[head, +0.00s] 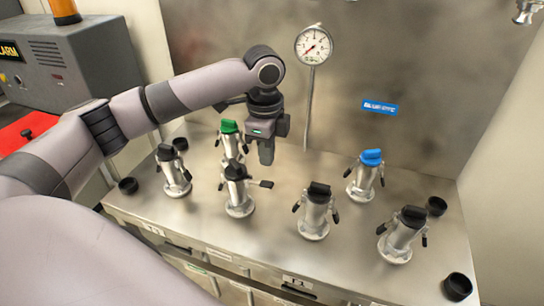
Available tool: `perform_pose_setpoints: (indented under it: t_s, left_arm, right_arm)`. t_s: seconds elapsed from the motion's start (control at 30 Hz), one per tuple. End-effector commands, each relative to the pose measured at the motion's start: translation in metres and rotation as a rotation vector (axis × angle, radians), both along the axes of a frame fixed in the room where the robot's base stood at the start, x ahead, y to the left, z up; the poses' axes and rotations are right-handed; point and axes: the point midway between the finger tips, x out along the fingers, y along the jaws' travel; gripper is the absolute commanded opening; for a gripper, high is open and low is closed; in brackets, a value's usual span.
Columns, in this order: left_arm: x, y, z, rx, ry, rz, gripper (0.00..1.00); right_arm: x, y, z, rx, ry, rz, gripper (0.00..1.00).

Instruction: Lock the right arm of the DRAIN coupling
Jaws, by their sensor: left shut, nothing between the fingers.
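Several silver couplings with side arms stand on the steel bench (270,235); I cannot read a DRAIN label on any of them. The front-middle black-capped coupling (239,200) has its right arm (262,184) sticking straight out to the right. A green-capped coupling (230,143) stands behind it. My left gripper (267,158) is shut and empty, pointing down above the bench, behind and a little right of that raised arm and apart from it. My right gripper is not in view.
Other couplings are black-capped at left (174,172), centre right (314,215) and far right (402,236), and blue-capped (367,175). Loose black caps (458,286) lie near the edges. A pressure gauge (314,45) on a thin stem stands by the back wall.

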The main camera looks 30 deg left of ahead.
Motion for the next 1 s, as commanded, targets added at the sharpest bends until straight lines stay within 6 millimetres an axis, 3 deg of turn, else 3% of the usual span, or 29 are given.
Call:
perform_pose_setpoints:
  t_s: [0.27, 1.0]
  left_arm:
    - [-0.005, 0.000, -0.008, 0.002, 0.030, -0.019, 0.00]
    - [-0.004, 0.000, -0.060, 0.002, 0.026, -0.017, 0.00]
  right_arm:
    - [0.000, 0.000, 0.000, 0.000, 0.000, 0.000, 0.43]
    - [0.000, 0.001, 0.000, 0.002, -0.001, 0.000, 0.43]
